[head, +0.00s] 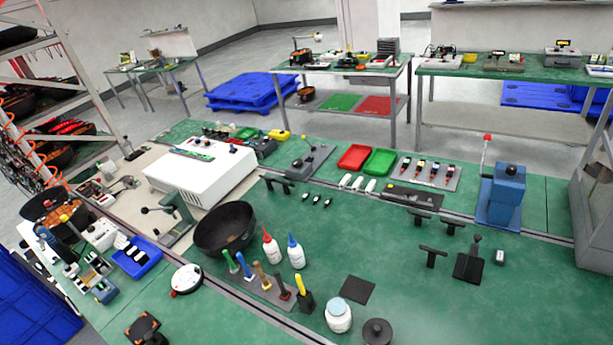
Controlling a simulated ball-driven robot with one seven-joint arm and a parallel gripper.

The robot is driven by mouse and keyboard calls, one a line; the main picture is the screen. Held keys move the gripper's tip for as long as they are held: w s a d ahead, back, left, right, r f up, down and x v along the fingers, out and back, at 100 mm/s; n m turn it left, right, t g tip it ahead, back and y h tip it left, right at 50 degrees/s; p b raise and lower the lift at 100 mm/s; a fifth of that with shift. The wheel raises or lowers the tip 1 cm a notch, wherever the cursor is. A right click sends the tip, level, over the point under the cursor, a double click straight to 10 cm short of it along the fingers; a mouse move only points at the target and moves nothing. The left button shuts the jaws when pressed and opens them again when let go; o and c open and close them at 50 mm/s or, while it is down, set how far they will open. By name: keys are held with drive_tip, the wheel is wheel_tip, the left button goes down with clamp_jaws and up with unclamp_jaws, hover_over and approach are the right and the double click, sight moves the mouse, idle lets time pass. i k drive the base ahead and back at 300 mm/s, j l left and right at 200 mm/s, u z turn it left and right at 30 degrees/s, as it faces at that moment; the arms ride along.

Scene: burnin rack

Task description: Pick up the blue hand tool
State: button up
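Several upright hand tools stand in a grey rack (255,291) at the lower middle of the green bench. From left to right their handles look green (231,263), blue (243,264), tan (262,276) and dark red (282,289). The blue-handled tool stands upright between the green and tan ones. A yellow-handled tool (300,286) stands in a black holder just right of the rack. Another blue, tool-like object (45,237) is at the far left; its kind is too small to tell. My gripper is not in view.
A black bowl (224,228) stands behind the rack, with two squeeze bottles (270,248) to its right. A white jar (338,316) and black pad (357,290) lie right of the rack. A blue press (503,195) stands at right. The bench middle is mostly clear.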

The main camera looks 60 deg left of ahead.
sight(250, 277)
drive_tip(key=u, duration=1.85)
drive_tip(key=i+j, duration=0.4)
drive_tip(key=i, duration=0.15)
drive_tip(key=i+j+z, duration=0.1)
drive_tip(key=i+j, duration=0.3)
drive_tip(key=i, duration=0.2)
